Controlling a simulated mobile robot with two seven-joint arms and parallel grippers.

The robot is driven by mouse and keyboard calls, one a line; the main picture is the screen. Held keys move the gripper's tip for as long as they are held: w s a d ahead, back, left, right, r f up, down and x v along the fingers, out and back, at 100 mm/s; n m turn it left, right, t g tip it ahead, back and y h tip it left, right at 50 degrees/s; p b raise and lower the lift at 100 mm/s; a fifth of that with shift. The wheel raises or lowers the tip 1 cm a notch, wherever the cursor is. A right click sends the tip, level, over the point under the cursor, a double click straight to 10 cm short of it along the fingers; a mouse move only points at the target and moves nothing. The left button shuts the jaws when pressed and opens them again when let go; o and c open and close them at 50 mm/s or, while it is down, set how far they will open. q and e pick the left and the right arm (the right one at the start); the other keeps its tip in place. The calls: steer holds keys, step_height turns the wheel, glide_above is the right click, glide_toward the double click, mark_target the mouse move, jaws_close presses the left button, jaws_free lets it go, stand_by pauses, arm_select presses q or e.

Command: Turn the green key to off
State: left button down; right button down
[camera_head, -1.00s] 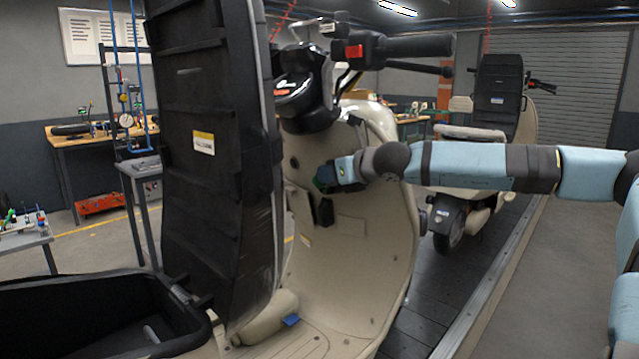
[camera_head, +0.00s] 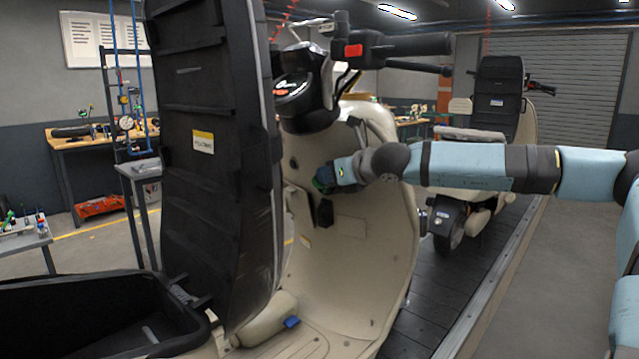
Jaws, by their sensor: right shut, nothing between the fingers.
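A cream scooter (camera_head: 365,245) stands in front of me, with its dark raised seat lid (camera_head: 205,160) at the left. My right arm reaches in from the right. My right gripper (camera_head: 325,179) is at the inner face of the scooter's front shield, below the handlebar. It looks small and dark and is shut, with nothing held. A small green patch (camera_head: 319,185) shows right at its tip; it may be the green key, but I cannot make out its shape or which way it is turned. Whether the fingers touch it is unclear. My left gripper is out of view.
The open seat lid stands close to the left of the gripper. The handlebar with a red switch (camera_head: 354,50) is above. A second scooter (camera_head: 470,190) stands behind on the dark slat conveyor (camera_head: 395,325). A workbench (camera_head: 65,150) is at the back left.

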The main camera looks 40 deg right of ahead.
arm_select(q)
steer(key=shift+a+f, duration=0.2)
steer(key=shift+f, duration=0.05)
arm_select(e)
steer(key=shift+f, duration=0.2)
arm_select(q)
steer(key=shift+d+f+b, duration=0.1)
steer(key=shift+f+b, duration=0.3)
steer(key=shift+b, duration=0.85)
arm_select(e)
steer(key=shift+a+f, duration=0.1)
steer(key=shift+f, duration=0.45)
stand_by(0.7)
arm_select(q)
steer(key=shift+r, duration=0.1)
arm_select(e)
steer(key=shift+s+r, duration=0.1)
steer(key=shift+s, duration=0.05)
